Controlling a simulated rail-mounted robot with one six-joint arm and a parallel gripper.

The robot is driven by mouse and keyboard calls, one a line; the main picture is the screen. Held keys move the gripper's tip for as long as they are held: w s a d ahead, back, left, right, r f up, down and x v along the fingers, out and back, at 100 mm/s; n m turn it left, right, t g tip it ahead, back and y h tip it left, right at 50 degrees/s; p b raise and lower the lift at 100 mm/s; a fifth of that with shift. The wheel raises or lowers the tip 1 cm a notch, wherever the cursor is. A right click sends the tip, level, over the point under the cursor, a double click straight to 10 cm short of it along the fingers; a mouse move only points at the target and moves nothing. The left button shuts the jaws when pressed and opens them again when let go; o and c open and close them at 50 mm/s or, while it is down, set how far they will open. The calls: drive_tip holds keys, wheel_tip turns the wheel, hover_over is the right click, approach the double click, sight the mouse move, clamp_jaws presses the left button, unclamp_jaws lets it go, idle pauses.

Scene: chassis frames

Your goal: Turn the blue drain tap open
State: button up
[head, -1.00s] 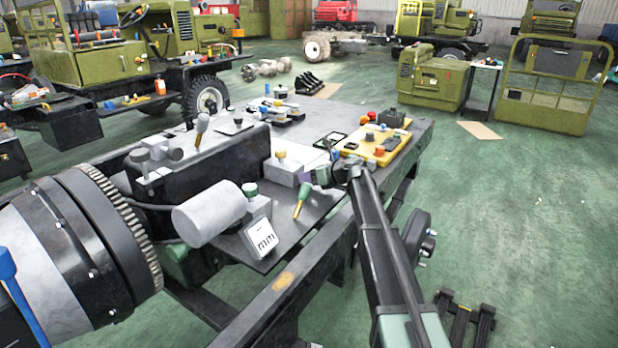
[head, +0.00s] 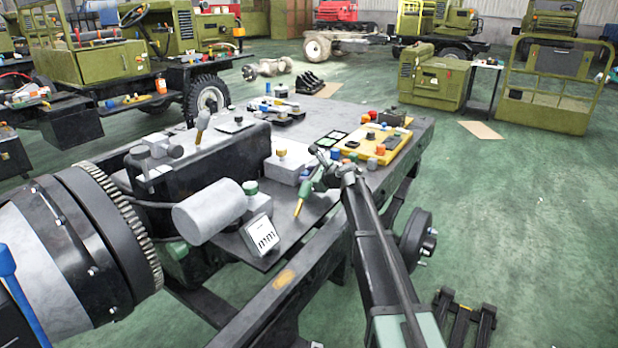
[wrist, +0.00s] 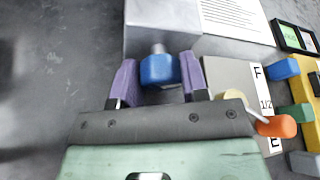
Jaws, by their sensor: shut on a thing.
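The blue drain tap (wrist: 158,70) sits on a short grey stem at the front of a pale grey block (wrist: 160,28). In the wrist view my gripper (wrist: 158,80) has its two purple fingers on either side of the tap, shut on it. In the head view my gripper (head: 308,186) is small, over the bench beside the pale block (head: 287,166). The blue tap cannot be made out clearly there.
To the right of the fingers lies a grey panel (wrist: 232,75) with a fuel-style label, and an orange knob (wrist: 277,127) close by. A yellow board (head: 375,148) with several knobs lies on the bench. A large toothed drum (head: 75,250) stands at left.

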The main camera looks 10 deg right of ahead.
drive_tip(key=shift+n, duration=0.3)
idle(0.4)
drive_tip(key=o, duration=0.9)
drive_tip(key=shift+o, duration=0.2)
